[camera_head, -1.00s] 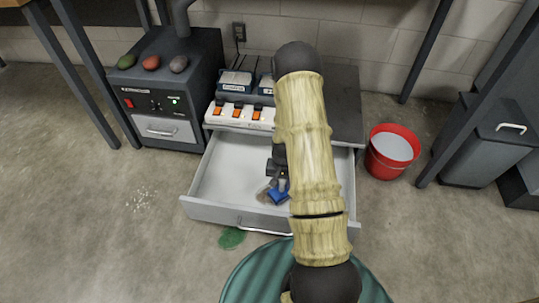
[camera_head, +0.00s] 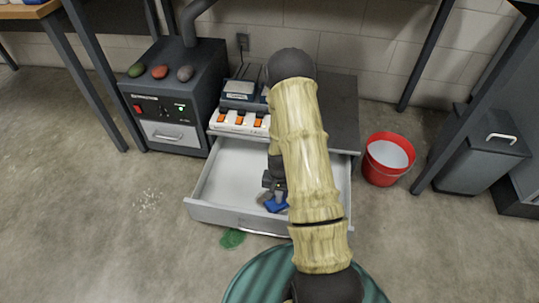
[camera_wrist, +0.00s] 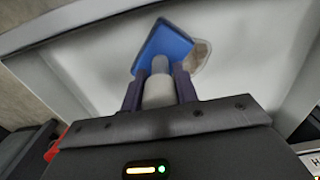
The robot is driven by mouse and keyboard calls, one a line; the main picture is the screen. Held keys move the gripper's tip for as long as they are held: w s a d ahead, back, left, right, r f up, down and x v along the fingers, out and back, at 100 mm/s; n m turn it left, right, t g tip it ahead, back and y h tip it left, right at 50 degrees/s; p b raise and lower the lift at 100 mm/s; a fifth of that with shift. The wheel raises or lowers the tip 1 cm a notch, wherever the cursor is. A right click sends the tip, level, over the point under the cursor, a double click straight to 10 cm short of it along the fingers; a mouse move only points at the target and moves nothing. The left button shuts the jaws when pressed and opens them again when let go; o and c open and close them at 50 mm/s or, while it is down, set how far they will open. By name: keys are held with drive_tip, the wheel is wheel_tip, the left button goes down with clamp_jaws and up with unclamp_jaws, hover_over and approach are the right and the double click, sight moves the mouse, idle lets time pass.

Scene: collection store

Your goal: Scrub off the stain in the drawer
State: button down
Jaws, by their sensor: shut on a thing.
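The drawer (camera_head: 228,176) is open, its light grey inside facing up, below a dark cabinet. My gripper (camera_head: 277,183) reaches down into it from above, partly hidden behind my arm in the head view. In the wrist view my gripper (camera_wrist: 159,92) is shut on the grey handle of a blue scrubber (camera_wrist: 165,44). The blue scrubber (camera_head: 276,204) is low in the drawer, near its front. A pale brown stain (camera_wrist: 199,57) shows on the drawer floor at the right edge of the scrubber, which partly covers it.
A red bucket (camera_head: 388,160) stands right of the drawer. A power strip (camera_head: 239,122) lies on the cabinet top. A dark oven-like box (camera_head: 168,101) stands at left. A green spill (camera_head: 232,238) and white crumbs (camera_head: 148,200) are on the floor.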

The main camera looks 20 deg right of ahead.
wheel_tip(320, 180, up, 4)
drive_tip(key=p, duration=0.2)
drive_tip(key=shift+w+f+p, duration=0.1)
drive_tip(key=shift+f+p, duration=0.1)
drive_tip(key=shift+p, duration=0.2)
drive_tip(key=shift+a+r+p, duration=0.2)
drive_tip(key=shift+r+p, duration=0.1)
drive_tip(key=shift+r, duration=0.05)
drive_tip(key=shift+d, duration=0.1)
drive_tip(key=shift+d, duration=0.1)
drive_tip(key=shift+r, duration=0.2)
drive_tip(key=w+a+r+n+p, duration=0.2)
drive_tip(key=a+r+p, duration=0.1)
drive_tip(key=r, duration=0.4)
drive_tip(key=w+a+r+n+p, duration=0.2)
drive_tip(key=a+r+p, duration=0.1)
drive_tip(key=r, duration=0.5)
drive_tip(key=w+a+r+n+p, duration=0.2)
drive_tip(key=a+r+p, duration=0.2)
drive_tip(key=r, duration=0.4)
drive_tip(key=shift+w+r+n+p, duration=0.15)
drive_tip(key=shift+w+n+p, duration=0.25)
drive_tip(key=shift+p, duration=0.1)
